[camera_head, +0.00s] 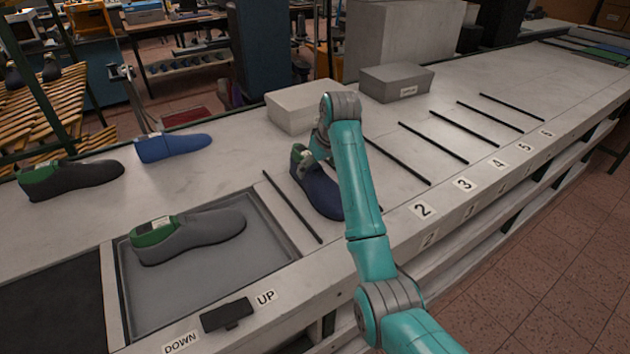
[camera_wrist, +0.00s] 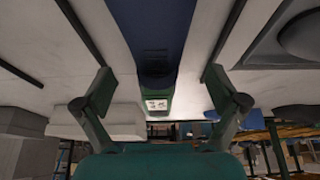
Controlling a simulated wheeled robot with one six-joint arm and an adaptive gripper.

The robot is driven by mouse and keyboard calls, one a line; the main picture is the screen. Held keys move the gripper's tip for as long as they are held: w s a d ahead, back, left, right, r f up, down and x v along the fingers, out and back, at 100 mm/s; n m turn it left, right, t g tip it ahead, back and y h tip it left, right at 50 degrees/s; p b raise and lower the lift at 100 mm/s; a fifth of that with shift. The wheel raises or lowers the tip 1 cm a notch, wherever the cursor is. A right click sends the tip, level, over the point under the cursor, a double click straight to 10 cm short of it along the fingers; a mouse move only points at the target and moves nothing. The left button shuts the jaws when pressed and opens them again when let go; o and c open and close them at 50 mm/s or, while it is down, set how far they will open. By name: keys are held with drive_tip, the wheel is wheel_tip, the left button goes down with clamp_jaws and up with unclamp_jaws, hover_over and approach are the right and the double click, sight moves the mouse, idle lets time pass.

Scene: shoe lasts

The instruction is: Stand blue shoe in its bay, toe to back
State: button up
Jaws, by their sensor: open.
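A dark blue shoe (camera_head: 317,190) with a green heel end stands between two black dividers, its toe towards the numbered front edge and its heel towards the back. My arm hides part of it. In the wrist view the blue shoe (camera_wrist: 153,30) runs up the middle, with its green, white-labelled heel end low between the jaws. My gripper (camera_wrist: 160,83) is open, with one finger apart on each side of the shoe. A second, brighter blue shoe (camera_head: 172,146) lies at the back left, outside the bays.
A grey shoe (camera_head: 195,235) sits in the recessed tray (camera_head: 150,300); a black shoe (camera_head: 70,178) is at left. Grey boxes (camera_head: 300,105) (camera_head: 397,82) stand behind the bays. The visible bays by labels 3 to 6 are empty. A black switch (camera_head: 227,316) is at the front.

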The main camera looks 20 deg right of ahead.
sight(315, 177)
drive_tip(key=shift+d+x, duration=0.2)
drive_tip(key=shift+x, duration=2.5)
drive_tip(key=shift+s+f, duration=0.1)
clamp_jaws()
